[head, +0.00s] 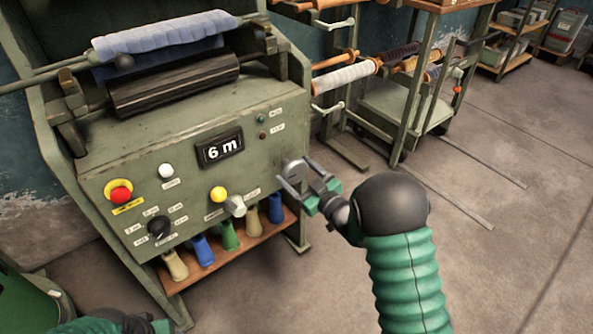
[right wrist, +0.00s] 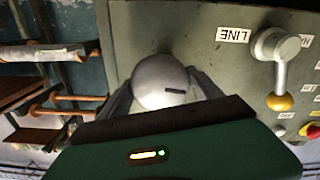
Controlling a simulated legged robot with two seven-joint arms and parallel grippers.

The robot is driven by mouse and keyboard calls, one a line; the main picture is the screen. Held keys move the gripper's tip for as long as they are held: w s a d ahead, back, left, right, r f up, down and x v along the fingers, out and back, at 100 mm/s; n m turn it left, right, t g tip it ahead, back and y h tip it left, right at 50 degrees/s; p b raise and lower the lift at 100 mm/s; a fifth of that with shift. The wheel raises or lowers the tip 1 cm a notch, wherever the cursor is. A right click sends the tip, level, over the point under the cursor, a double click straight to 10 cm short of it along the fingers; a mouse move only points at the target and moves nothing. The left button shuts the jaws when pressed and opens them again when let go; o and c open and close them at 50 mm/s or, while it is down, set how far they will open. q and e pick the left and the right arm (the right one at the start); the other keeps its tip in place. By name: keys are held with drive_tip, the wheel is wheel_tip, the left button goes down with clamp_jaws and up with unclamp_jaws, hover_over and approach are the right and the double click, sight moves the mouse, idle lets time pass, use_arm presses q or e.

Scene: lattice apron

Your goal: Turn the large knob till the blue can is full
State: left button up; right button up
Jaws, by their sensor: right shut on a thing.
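The large silver-grey round knob (head: 293,169) is at the right edge of the green machine's front panel. My right gripper (head: 298,180) is shut on it. In the right wrist view the knob (right wrist: 160,82), with a dark slot on its face, sits between the two grey fingers. The display (head: 219,149) on the panel reads 6 m. I cannot make out a blue can; a blue spool-like piece (head: 202,250) stands on the low wooden shelf. My left gripper (head: 152,325) shows only partly at the bottom edge, its fingertips out of sight.
Blue cloth (head: 160,42) lies over a roller above. Racks with rolls (head: 347,77) stand behind; the right floor is clear.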

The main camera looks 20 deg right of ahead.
drive_tip(key=m+p, duration=0.5)
drive_tip(key=m, duration=0.1)
drive_tip(key=shift+r, duration=0.2)
drive_tip(key=m+p, duration=0.4)
drive_tip(key=m, duration=0.1)
drive_tip(key=shift+f+p, duration=0.1)
drive_tip(key=shift+p, duration=0.3)
drive_tip(key=m+p, duration=0.3)
drive_tip(key=m, duration=0.3)
drive_tip(key=m+p, duration=0.1)
drive_tip(key=m, duration=0.1)
drive_tip(key=shift+d+f+m, duration=0.1)
drive_tip(key=shift+f+m, duration=0.05)
drive_tip(key=shift+m, duration=0.15)
drive_tip(key=shift+f+m+p, duration=0.1)
drive_tip(key=shift+m+p, duration=0.5)
drive_tip(key=shift+m, duration=0.8)
drive_tip(key=shift+s, duration=0.1)
drive_tip(key=o, duration=1.4)
